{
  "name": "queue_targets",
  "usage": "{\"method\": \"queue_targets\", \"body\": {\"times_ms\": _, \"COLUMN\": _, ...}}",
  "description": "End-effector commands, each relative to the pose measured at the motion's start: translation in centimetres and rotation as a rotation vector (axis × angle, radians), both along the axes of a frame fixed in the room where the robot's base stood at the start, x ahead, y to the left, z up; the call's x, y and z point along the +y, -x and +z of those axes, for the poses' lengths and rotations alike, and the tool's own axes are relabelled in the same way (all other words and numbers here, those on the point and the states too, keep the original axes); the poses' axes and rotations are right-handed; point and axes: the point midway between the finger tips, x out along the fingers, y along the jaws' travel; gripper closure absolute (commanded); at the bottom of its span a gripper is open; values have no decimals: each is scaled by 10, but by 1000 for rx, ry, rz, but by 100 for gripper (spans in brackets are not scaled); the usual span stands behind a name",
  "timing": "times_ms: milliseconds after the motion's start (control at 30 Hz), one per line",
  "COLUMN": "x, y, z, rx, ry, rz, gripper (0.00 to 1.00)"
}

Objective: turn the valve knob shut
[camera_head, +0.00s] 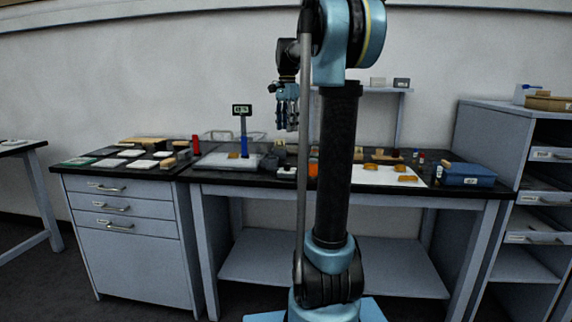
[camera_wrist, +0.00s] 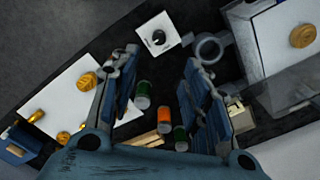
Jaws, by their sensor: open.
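A black round knob (camera_wrist: 158,38) sits on a small white square plate (camera_wrist: 173,24) at the top of the wrist view. It lies just beyond my fingertips in that view, with nothing between the fingers touching it. I cannot make out the knob clearly in the head view. My gripper (camera_wrist: 160,65) is open, its two blue-padded fingers wide apart and empty. In the head view my gripper (camera_head: 287,122) hangs pointing down above the dark bench, well clear of the bench top.
Small green (camera_wrist: 142,101) and orange (camera_wrist: 164,116) jars stand on the bench below. A white board (camera_head: 390,178) with gold pieces lies right of my arm. A scale with a display (camera_head: 242,110) stands left. A blue box (camera_head: 468,175) sits at the right end.

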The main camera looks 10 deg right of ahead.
Motion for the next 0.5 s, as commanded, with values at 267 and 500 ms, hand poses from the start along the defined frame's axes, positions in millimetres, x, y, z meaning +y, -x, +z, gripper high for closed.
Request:
{"method": "queue_targets", "body": {"times_ms": 267, "x": 0, "y": 0, "z": -50, "rx": 0, "ry": 0, "rz": 1, "gripper": 57}}
{"method": "queue_targets", "body": {"times_ms": 500, "x": 0, "y": 0, "z": -92, "rx": 0, "ry": 0, "rz": 1, "gripper": 57}}
